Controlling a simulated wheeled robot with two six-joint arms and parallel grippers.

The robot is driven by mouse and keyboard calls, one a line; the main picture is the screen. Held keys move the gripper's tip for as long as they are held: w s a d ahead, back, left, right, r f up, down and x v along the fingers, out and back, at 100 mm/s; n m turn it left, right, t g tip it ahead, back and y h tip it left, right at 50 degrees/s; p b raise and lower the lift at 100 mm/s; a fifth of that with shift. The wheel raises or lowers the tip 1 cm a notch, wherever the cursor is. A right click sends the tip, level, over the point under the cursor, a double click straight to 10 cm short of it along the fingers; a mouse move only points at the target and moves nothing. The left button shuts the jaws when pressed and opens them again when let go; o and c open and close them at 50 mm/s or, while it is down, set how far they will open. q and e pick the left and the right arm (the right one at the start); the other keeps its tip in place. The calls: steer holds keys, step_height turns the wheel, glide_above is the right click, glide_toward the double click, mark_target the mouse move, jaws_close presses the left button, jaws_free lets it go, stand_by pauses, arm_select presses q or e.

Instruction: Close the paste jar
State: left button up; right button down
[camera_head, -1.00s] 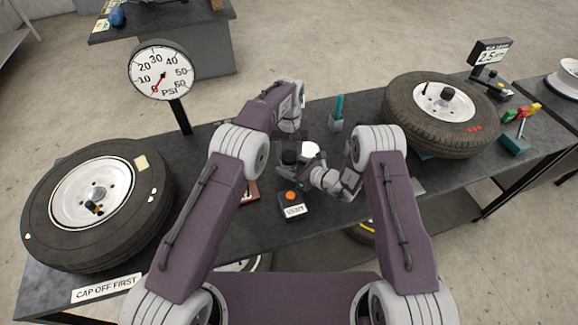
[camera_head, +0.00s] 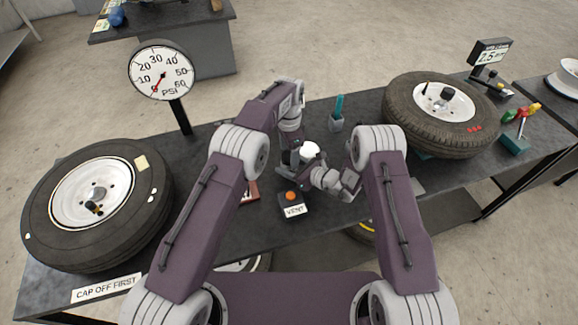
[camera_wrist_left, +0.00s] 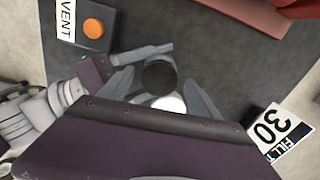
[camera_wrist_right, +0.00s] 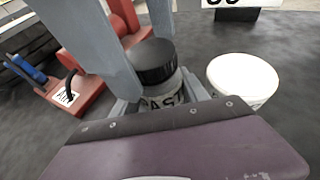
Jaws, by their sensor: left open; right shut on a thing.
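The paste jar (camera_wrist_right: 160,98) is a small pale jar with part of a dark label showing. A black lid (camera_wrist_right: 150,60) sits on its top; I cannot tell whether it is tight. My right gripper (camera_wrist_right: 158,100) is shut on the jar's body. My left gripper (camera_wrist_left: 160,92) is open, its fingers pointing down on either side of the black lid (camera_wrist_left: 160,75), seen from above in the left wrist view. In the head view the left gripper (camera_head: 292,160) largely hides the jar.
A white round-topped container (camera_wrist_right: 242,80) stands close beside the jar. A vent box (camera_head: 292,204) with an orange button is nearer me. A pressure gauge (camera_head: 161,72) and tires (camera_head: 98,200) (camera_head: 445,110) flank the work area. A cup with a teal stick (camera_head: 337,122) stands behind.

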arm_select(q)
step_height(320, 180, up, 7)
steer(key=shift+r, duration=0.15)
arm_select(e)
steer(key=shift+c, duration=2.4)
jaws_free()
arm_select(q)
steer(key=shift+f+b, duration=0.6)
steer(key=shift+b, duration=0.05)
arm_select(e)
steer(key=v, duration=0.9)
